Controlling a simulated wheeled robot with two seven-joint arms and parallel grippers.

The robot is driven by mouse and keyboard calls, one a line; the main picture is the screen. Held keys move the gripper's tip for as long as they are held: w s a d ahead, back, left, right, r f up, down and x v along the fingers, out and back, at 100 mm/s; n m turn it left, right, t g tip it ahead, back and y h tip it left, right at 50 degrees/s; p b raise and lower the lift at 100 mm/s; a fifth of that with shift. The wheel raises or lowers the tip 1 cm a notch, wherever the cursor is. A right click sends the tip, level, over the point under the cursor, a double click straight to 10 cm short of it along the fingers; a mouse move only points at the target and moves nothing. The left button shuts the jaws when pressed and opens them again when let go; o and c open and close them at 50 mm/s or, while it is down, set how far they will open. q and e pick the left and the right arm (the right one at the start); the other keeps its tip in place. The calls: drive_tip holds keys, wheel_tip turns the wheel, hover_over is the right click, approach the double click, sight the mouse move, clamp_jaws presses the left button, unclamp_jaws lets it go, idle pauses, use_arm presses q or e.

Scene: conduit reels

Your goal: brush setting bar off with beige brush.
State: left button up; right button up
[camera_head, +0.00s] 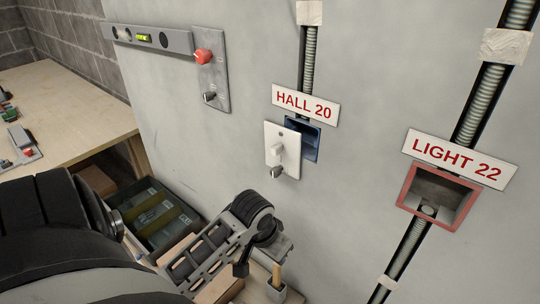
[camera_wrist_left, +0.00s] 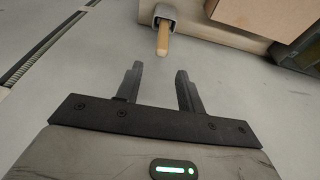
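A long grey bar with a yellow-green vial, which looks like the setting bar (camera_head: 146,38), is on the wall at upper left, its right end at a grey plate with a red knob. I cannot make out dirt on it. The beige brush (camera_head: 277,274) shows only as a wooden handle standing in a small grey holder (camera_head: 273,293) at the bottom; its bristles are hidden. In the left wrist view the handle (camera_wrist_left: 163,38) lies just beyond my left gripper (camera_wrist_left: 159,68), which is open and empty, fingertips either side of its line. My right gripper is out of view.
A grey plate (camera_head: 214,75) with a red knob is on the wall. A white switch plate (camera_head: 283,150) hangs by a blue box; a red-framed box (camera_head: 437,197) is at right. Green crates (camera_head: 155,219) stand low beside a wooden bench (camera_head: 60,100).

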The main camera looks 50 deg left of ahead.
sight(275, 264)
use_arm(q)
drive_tip(key=b+x, duration=0.1)
drive_tip(key=x, duration=0.7)
drive_tip(key=shift+a+f+b, duration=0.25)
drive_tip(key=shift+b, duration=0.15)
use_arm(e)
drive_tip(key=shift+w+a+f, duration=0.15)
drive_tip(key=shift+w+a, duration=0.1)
use_arm(q)
clamp_jaws()
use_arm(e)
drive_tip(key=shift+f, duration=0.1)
use_arm(q)
drive_tip(key=shift+r, duration=0.15)
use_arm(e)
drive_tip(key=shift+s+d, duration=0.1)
